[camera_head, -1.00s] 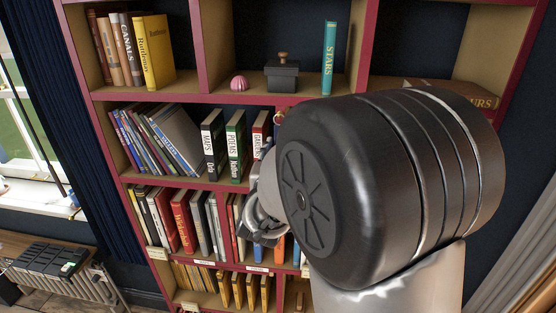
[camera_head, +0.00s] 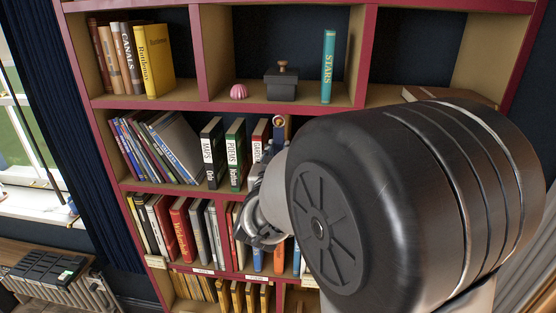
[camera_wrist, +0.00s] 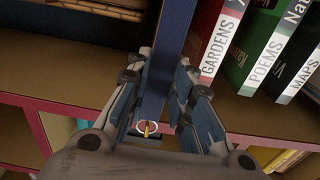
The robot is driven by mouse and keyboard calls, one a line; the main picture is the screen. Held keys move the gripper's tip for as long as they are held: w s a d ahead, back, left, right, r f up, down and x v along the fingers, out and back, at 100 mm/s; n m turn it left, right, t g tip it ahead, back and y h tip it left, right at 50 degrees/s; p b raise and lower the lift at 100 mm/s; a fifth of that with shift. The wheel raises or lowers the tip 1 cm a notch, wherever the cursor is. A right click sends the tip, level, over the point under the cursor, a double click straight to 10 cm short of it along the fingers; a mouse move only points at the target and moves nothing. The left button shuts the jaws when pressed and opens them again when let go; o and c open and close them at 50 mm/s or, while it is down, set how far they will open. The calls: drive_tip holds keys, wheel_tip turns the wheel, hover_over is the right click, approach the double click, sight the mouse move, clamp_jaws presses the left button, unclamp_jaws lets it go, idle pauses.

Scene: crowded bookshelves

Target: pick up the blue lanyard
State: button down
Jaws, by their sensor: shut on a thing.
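The blue lanyard (camera_wrist: 176,25) shows in the wrist view as a long, flat, dark blue strip running from the top edge down between my fingers. A pale ring with a brass-coloured piece (camera_wrist: 147,128) is at its lower end in that view, close to my palm. My gripper (camera_wrist: 164,63) is shut on the blue strip, one finger on each side. In the head view a small blue part with a ring (camera_head: 281,127) shows just right of the white-labelled books. My arm hides most of the gripper there.
The GARDENS (camera_wrist: 220,48), POEMS and MAPS books stand close beside the strip. Shelf boards (camera_wrist: 75,75) lie on both sides, with a red shelf edge (camera_wrist: 60,103) below in the wrist view. A black box (camera_head: 281,85) and the STARS book (camera_head: 328,66) stand on the shelf above.

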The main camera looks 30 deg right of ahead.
drive_tip(key=b+v, duration=0.6)
drive_tip(key=v, duration=1.1)
drive_tip(key=shift+s+a, duration=0.25)
drive_tip(key=shift+s, duration=0.05)
drive_tip(key=shift+f, duration=0.15)
drive_tip(key=w+a+f+n+t+y+b, duration=0.1)
drive_tip(key=w+f+b, duration=0.4)
drive_tip(key=f, duration=0.7)
drive_tip(key=w+a+f+n+t+y+b, duration=0.1)
drive_tip(key=w+a+f+n+y+b, duration=0.2)
drive_tip(key=f, duration=0.9)
drive_tip(key=w+a+f+n+t+y+b, duration=0.1)
drive_tip(key=w+f+y+b, duration=0.5)
drive_tip(key=f, duration=0.6)
drive_tip(key=shift+w+a+n+b, duration=0.55)
drive_tip(key=shift+w+n+b, duration=0.4)
drive_tip(key=shift+b, duration=0.25)
